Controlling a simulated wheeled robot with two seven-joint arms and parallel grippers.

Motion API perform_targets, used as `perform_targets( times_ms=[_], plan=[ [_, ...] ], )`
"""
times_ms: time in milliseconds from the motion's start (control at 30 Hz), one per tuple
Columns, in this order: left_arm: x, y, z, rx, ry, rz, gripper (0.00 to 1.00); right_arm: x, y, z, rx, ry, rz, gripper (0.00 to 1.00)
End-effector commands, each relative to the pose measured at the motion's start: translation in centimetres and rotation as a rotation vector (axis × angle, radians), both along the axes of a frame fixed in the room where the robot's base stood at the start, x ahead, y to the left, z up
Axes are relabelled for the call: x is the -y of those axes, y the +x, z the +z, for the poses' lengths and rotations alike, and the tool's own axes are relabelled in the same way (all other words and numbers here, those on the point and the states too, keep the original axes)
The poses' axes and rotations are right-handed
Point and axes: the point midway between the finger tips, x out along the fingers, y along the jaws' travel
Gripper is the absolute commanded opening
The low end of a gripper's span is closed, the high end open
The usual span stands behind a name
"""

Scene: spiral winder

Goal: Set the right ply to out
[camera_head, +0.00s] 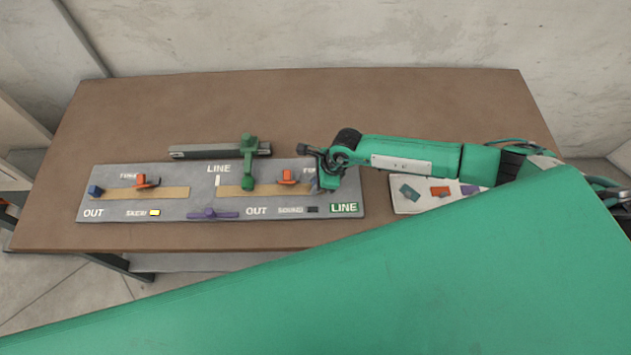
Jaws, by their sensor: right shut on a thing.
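A grey panel (125,206) lies on the table, with two tan tracks. The left track (170,193) has a blue block (95,190) at its left end, above the word OUT. The right track (268,192) runs rightward under my right gripper (317,182). That gripper is shut on a small bluish block (313,187) at the track's right end, mostly hidden by the fingers. I cannot make out the grip in detail. My left gripper is not in view.
Orange pieces (147,182) sit above both tracks, and a purple piece (213,214) at the front edge. A pale tray (410,207) lies under my right arm. The table's back is clear.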

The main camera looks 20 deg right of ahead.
Motion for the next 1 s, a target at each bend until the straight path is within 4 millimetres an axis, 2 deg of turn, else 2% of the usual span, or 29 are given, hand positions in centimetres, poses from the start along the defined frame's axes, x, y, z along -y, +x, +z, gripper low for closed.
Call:
perform_targets(
  times_ms=[433, 600, 867, 900, 1000],
  plan=[
    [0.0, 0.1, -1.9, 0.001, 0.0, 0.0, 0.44, 7.1, -2.0, -0.2, 0.0, -0.002, -0.002, 0.0],
    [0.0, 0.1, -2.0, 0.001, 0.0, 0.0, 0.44, 8.0, -2.3, 0.0, 0.0, 0.0, -0.001, 0.0],
    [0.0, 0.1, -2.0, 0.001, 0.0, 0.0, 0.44, 8.2, -2.3, 0.0, -0.001, -0.004, -0.001, 0.0],
    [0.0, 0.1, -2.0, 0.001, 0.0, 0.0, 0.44, 8.2, -2.3, 0.0, -0.001, -0.004, -0.001, 0.29],
    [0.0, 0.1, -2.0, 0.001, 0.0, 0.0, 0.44, 8.1, -2.3, 0.0, 0.0, -0.003, -0.001, 0.47]
  ],
)
